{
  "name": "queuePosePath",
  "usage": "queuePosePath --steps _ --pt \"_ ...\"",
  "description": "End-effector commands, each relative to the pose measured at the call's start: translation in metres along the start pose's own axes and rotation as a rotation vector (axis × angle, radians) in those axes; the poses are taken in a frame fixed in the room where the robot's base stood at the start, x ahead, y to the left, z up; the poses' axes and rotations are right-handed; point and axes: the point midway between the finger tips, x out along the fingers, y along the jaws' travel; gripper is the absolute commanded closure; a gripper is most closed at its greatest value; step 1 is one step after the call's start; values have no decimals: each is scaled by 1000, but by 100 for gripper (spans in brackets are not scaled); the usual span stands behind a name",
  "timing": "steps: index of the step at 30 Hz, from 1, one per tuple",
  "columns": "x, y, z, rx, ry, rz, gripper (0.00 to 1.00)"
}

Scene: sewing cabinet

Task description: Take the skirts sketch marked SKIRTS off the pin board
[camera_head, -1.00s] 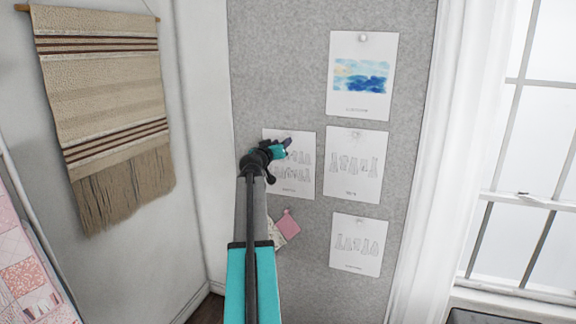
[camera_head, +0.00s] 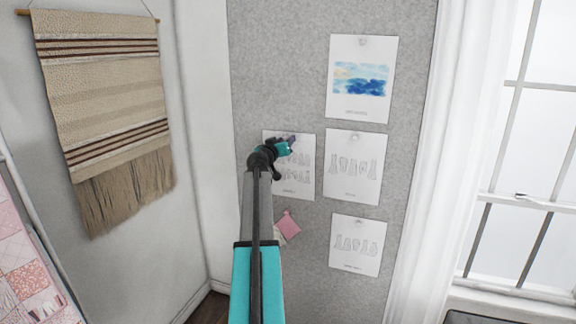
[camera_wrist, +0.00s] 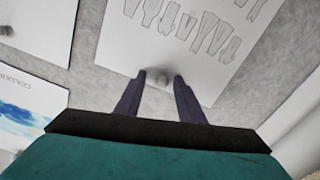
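A white sheet with rows of garment drawings (camera_head: 304,178) hangs on the grey pin board (camera_head: 290,60), left of the other sheets. Its caption is too small to read, so I cannot tell whether it says SKIRTS. My gripper (camera_head: 291,141) is at the top of this sheet and covers its upper left part. In the wrist view, the sheet (camera_wrist: 208,60) appears upside down. My gripper's two dark fingers (camera_wrist: 160,92) stand apart, one on each side of a blurred round pin (camera_wrist: 160,79) at the sheet's edge. I cannot tell whether they touch it.
A watercolour sheet (camera_head: 361,105) hangs upper right, with two more drawing sheets (camera_head: 355,185) (camera_head: 357,262) below it. A pink swatch (camera_head: 289,224) hangs just below my gripper's sheet. A woven hanging (camera_head: 100,80) is left; a curtain (camera_head: 450,140) and window are right.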

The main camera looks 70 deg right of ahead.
Motion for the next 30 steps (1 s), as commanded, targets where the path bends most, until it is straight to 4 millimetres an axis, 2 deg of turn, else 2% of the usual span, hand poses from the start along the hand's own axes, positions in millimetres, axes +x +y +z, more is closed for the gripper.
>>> queuePosePath --steps 4,21,22,28,30 --pt "8 0 0 0 0 0 65" --pt "8 0 0 0 0 -1 65" --pt "8 0 0 0 0 -1 66" --pt "8 0 0 0 0 0 100" --pt "8 0 0 0 0 0 100"
